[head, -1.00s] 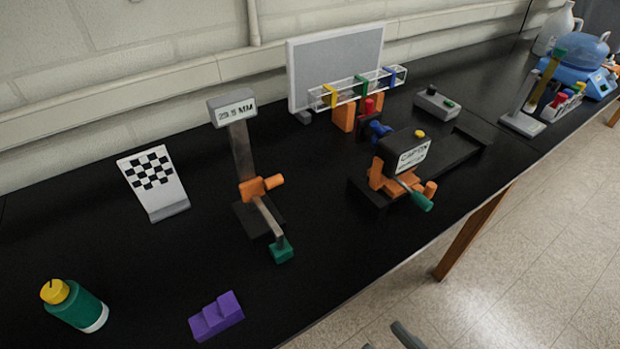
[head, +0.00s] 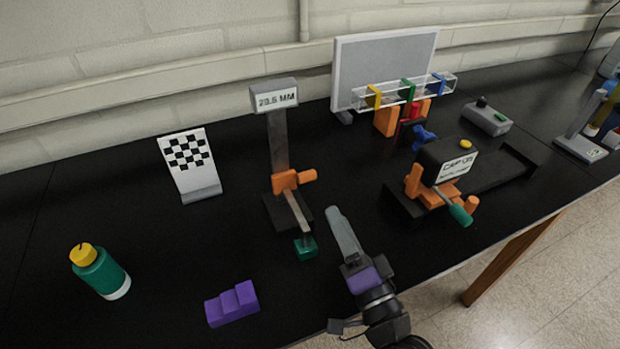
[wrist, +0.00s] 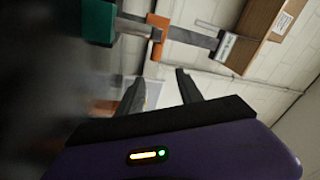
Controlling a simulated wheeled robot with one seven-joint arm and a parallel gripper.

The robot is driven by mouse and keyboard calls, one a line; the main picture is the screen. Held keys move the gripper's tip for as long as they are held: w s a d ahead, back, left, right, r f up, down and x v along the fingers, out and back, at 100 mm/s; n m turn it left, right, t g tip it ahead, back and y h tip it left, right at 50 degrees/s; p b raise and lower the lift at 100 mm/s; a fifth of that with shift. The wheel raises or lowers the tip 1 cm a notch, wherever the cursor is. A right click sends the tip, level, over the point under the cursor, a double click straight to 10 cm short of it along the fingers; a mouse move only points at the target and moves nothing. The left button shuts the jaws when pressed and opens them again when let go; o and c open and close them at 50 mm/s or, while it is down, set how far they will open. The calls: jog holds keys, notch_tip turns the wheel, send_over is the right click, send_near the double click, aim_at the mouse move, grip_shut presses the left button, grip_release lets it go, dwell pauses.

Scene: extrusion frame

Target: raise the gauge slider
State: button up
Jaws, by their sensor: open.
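The height gauge stands mid-table in the head view, with a grey upright column (head: 278,140) and a white display box (head: 274,96) on top. Its orange slider (head: 286,180) sits low on the column, with an orange knob to its right. A metal arm runs from it to a green block (head: 306,248) at the front. My gripper (head: 334,210) is right of the gauge, apart from it. In the wrist view my gripper (wrist: 160,77) is open and empty, and the gauge lies sideways with the orange slider (wrist: 157,36) and green block (wrist: 98,21).
A purple stepped block (head: 232,304) and a green bottle (head: 100,272) are at front left. A checkered board (head: 190,165) stands left of the gauge. A black clamp device (head: 447,160) with a green handle is to the right. Bare black table lies between.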

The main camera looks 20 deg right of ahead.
aim_at(311, 180)
jog(key=w+m, duration=0.1)
jog(key=w, duration=0.1)
jog(key=w+m, duration=0.1)
jog(key=m, duration=0.1)
jog(key=w+m, duration=0.1)
jog(key=w, duration=0.1)
jog(key=shift+w+a+m+y, duration=0.35)
jog(key=shift+m+y, duration=0.05)
jog(key=shift+w, duration=0.25)
jog(key=shift+w+r+p, duration=0.2)
jog(key=shift+w+p, duration=0.1)
jog(key=shift+w, duration=0.85)
jog(key=shift+w+r+p, duration=0.25)
jog(key=shift+w, duration=0.95)
jog(key=shift+w+r+p, duration=0.2)
jog(key=shift+w+p, duration=0.1)
jog(key=shift+w, duration=0.85)
grip_shut()
